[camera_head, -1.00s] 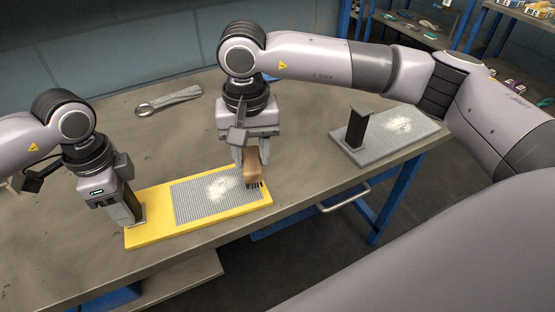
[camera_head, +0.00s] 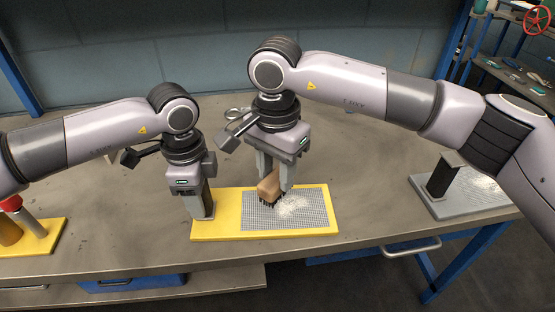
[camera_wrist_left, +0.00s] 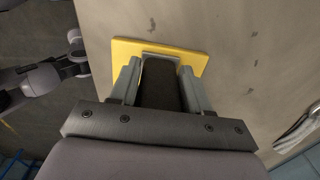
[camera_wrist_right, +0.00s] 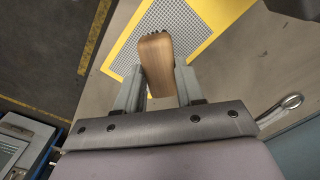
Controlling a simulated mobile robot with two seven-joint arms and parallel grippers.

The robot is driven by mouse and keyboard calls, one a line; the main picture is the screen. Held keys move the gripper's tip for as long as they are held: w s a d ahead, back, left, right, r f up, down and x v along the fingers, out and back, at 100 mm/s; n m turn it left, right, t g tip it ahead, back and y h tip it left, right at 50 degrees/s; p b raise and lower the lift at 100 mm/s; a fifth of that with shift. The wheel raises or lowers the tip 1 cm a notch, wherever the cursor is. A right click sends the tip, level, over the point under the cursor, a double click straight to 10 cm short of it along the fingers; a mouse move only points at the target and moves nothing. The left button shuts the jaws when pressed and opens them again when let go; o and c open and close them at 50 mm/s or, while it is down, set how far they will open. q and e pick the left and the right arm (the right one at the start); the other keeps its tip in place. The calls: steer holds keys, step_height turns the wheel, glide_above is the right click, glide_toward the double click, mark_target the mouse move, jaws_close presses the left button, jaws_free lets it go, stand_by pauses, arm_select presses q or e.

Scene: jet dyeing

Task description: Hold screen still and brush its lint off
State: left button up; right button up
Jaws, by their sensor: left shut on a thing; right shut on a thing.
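The screen is a yellow board (camera_head: 220,230) with a grey mesh (camera_head: 322,217), lying flat on the bench. White lint (camera_head: 295,206) is piled on the mesh, right of its middle. My left gripper (camera_head: 203,212) is shut on the dark upright handle (camera_wrist_left: 160,85) at the board's left end. My right gripper (camera_head: 274,187) is shut on a brush with a wooden handle (camera_wrist_right: 157,65) and dark bristles. The brush (camera_head: 268,189) is tilted over the mesh, just left of the lint. I cannot tell whether its bristles touch the mesh.
A grey screen (camera_head: 464,207) with a dark handle and white lint lies at the bench's right end. Another yellow board (camera_head: 38,243) with a red-topped item is at the left. A metal tool (camera_wrist_right: 280,110) lies behind the screen. The bench front between the boards is clear.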

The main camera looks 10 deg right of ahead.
steer(key=shift+f, duration=2)
steer(key=shift+d+f, duration=0.2)
steer(key=shift+f, duration=0.4)
steer(key=shift+c, duration=0.3)
steer(key=shift+s+d, duration=0.2)
steer(key=shift+d, duration=1.55)
steer(key=shift+s+d, duration=0.15)
steer(key=shift+d, duration=1.55)
steer(key=shift+w+a, duration=0.15)
steer(key=shift+a, duration=1.7)
steer(key=shift+w+a, duration=0.15)
steer(key=shift+a, duration=1.65)
steer(key=shift+w, duration=0.35)
steer(key=shift+w+d, duration=0.1)
steer(key=shift+d, duration=0.25)
steer(key=shift+s+d, duration=0.2)
steer(key=shift+d, duration=1.35)
steer(key=shift+s+d, duration=0.15)
steer(key=shift+d, duration=1.35)
steer(key=shift+w+a, duration=0.2)
steer(key=shift+a, duration=1.55)
steer(key=shift+w+a, duration=0.15)
steer(key=shift+a, duration=1.6)
step_height(320, 180, up, 3)
steer(key=shift+d+f, duration=0.15)
steer(key=shift+f, duration=0.05)
steer(key=shift+r, duration=2.85)
arm_select(q)
steer(key=o, duration=1.1)
